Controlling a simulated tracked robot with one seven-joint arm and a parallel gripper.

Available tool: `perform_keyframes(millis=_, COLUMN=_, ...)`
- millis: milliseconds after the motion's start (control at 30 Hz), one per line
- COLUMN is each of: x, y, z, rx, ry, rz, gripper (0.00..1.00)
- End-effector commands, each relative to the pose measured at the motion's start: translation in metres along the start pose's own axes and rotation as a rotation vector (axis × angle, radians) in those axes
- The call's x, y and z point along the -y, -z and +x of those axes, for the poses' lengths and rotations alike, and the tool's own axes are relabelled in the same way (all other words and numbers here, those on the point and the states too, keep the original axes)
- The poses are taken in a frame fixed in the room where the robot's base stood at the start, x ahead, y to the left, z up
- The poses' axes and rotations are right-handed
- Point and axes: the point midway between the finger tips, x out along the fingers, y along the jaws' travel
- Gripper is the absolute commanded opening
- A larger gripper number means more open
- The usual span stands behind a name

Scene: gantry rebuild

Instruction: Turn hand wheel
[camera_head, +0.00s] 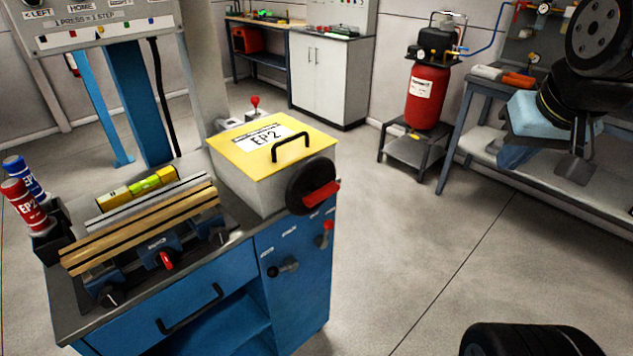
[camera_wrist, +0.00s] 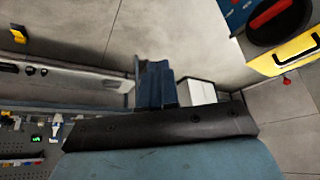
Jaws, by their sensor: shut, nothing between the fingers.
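The hand wheel (camera_head: 304,187) is a black disc with a red handle (camera_head: 322,194) on the right side of a grey box with a yellow lid marked EP2 (camera_head: 237,140). In the wrist view the wheel (camera_wrist: 262,35) shows at the upper right, partly cut off, with its red handle (camera_wrist: 270,14) near the top edge. My gripper (camera_head: 576,172) is at the upper right of the head view, well apart from the wheel, over the far bench area. Its fingers (camera_wrist: 156,88) are shut and empty in the wrist view.
The box stands on a blue cabinet (camera_head: 290,310) with small levers below the wheel. A clamp holding wooden strips (camera_head: 145,232) lies on its left. A red compressor (camera_head: 427,95) and a bench (camera_head: 480,150) stand behind.

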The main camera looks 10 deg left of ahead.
Motion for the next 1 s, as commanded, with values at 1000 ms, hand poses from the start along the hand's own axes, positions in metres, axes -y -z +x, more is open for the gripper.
perform_keyframes(millis=1000, x=0.281, y=0.078, z=0.078, rx=0.444, ry=-0.137, rz=0.628, gripper=0.00)
